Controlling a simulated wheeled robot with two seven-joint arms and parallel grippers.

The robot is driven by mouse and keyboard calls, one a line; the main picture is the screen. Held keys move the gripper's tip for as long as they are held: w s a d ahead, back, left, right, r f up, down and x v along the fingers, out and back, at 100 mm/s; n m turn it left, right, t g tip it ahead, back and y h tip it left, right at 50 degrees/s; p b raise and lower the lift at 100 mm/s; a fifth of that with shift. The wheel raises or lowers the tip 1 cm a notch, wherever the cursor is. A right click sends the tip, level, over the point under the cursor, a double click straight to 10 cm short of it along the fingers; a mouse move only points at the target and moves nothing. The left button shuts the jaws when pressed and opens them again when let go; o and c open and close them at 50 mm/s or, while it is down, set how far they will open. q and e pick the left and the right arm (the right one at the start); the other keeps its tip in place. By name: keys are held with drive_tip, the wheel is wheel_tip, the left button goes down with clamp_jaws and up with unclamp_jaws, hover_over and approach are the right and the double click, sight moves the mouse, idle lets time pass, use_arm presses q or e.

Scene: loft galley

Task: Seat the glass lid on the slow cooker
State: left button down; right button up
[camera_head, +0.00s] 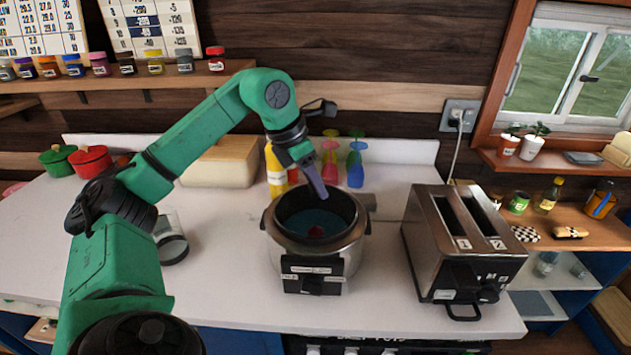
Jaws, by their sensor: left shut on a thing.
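The slow cooker (350,260), silver with a black front panel, stands on the counter. Its top is open to view, showing a dark inner pot with something bluish (300,222) and a small reddish spot low inside; I cannot tell what these are. My left gripper (312,178) is above the cooker's back half, pointing down, and is shut. A narrow purple-grey strip (315,183) extends from it over the opening, its tip free. A clear glass piece with a dark rim (172,247) sits left of the cooker, partly behind my arm; I cannot tell whether it is the lid. My right gripper is out of view.
A toaster (425,245) stands close on the right. A yellow bottle (274,170) and coloured spray bottles (355,168) stand just behind the cooker. A green pot (58,160) and a red pot (90,160) are at the far left.

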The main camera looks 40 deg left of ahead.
use_arm(q)
drive_tip(key=shift+f, duration=0.55)
idle(0.7)
drive_tip(key=shift+c, duration=2.2)
unclamp_jaws()
drive_tip(key=shift+r, duration=0.1)
wheel_tip(320, 180, up, 7)
drive_tip(key=p, duration=0.7)
drive_tip(key=shift+f, duration=0.2)
